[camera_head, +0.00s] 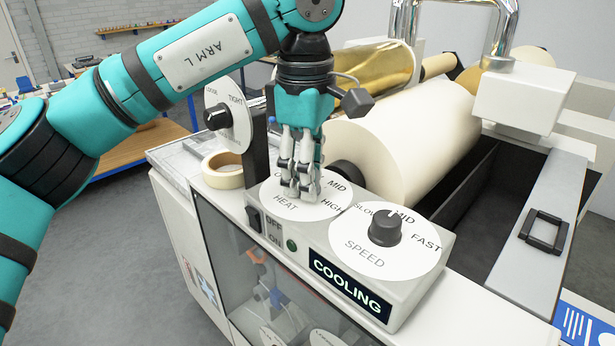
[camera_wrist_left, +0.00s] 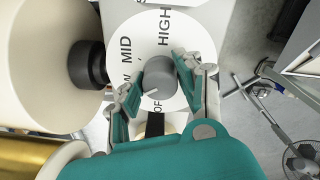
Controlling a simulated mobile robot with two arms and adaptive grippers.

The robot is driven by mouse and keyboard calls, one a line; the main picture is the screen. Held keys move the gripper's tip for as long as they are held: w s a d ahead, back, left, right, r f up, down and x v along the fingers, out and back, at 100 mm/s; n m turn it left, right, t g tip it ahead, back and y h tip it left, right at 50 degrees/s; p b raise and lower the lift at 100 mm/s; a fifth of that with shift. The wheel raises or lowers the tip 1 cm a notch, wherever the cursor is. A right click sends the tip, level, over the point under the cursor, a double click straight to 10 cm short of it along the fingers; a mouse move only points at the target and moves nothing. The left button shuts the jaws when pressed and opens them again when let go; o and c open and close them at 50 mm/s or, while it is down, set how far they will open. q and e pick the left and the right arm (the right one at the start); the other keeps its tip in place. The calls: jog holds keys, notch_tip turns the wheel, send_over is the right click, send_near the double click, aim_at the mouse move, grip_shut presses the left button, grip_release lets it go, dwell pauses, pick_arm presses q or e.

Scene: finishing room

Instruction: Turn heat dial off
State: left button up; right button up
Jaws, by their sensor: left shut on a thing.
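The heat dial (camera_head: 281,200) is a round white plate on the grey control panel (camera_head: 323,243), marked MID and HIGH, with other marks partly hidden. My left gripper (camera_head: 303,190) comes down on it from above and is shut on its grey knob. In the left wrist view the knob (camera_wrist_left: 160,74) sits between the two fingertips (camera_wrist_left: 157,82). A white pointer line on the knob faces the lower side, near the partly covered low and off marks. The panel's display (camera_head: 349,286) reads COOLING. My right gripper is in neither view.
The speed dial (camera_head: 385,231) stands right beside the heat dial. A tape roll (camera_head: 223,170) and an upright tension dial (camera_head: 229,113) are at its left. A large cream roll (camera_head: 405,140) lies close behind.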

pick_arm(q)
jog(key=n+b, duration=0.1)
jog(key=n, duration=0.5)
jog(key=n+b, duration=0.1)
jog(key=n, duration=0.4)
jog(key=shift+w, duration=0.1)
jog(key=shift+n, duration=0.4)
jog(key=o, duration=1.2)
jog(key=shift+c, duration=0.2)
